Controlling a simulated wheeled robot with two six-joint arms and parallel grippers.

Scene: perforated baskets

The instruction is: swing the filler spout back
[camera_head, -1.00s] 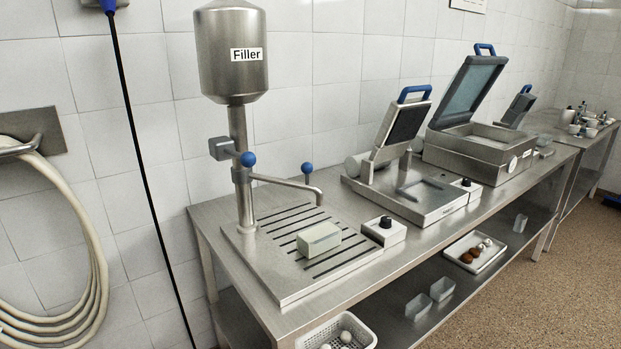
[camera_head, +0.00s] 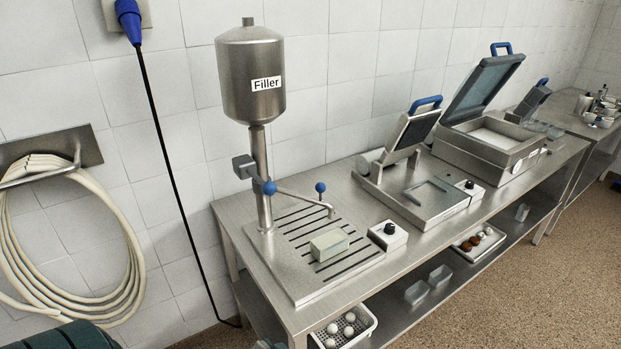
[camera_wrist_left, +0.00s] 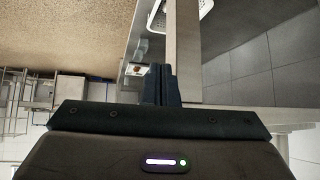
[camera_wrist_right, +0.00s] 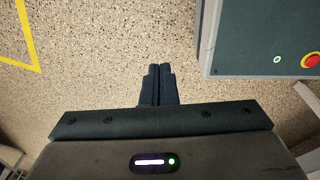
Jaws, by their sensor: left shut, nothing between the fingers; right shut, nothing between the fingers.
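The steel filler (camera_head: 250,80), labelled "Filler", stands on the left end of the bench on a column. Its thin spout (camera_head: 303,198) reaches out to the right over the slotted drip tray (camera_head: 300,291), with the end bent down. A blue ball knob (camera_head: 320,187) stands up near the spout's outer end; another blue ball (camera_head: 269,188) is on the column. A pale rectangular block (camera_head: 329,244) sits on the tray in front of the spout end. My left gripper (camera_wrist_left: 161,68) is shut and empty, near the bench. My right gripper (camera_wrist_right: 160,68) is shut and empty above the floor.
A control box with a black knob (camera_head: 388,235) stands right of the tray, then an open press (camera_head: 425,195) and a larger lidded machine (camera_head: 485,140). A perforated basket (camera_head: 367,326) with white balls is on the lower shelf. A coiled hose (camera_head: 125,260) hangs on the wall.

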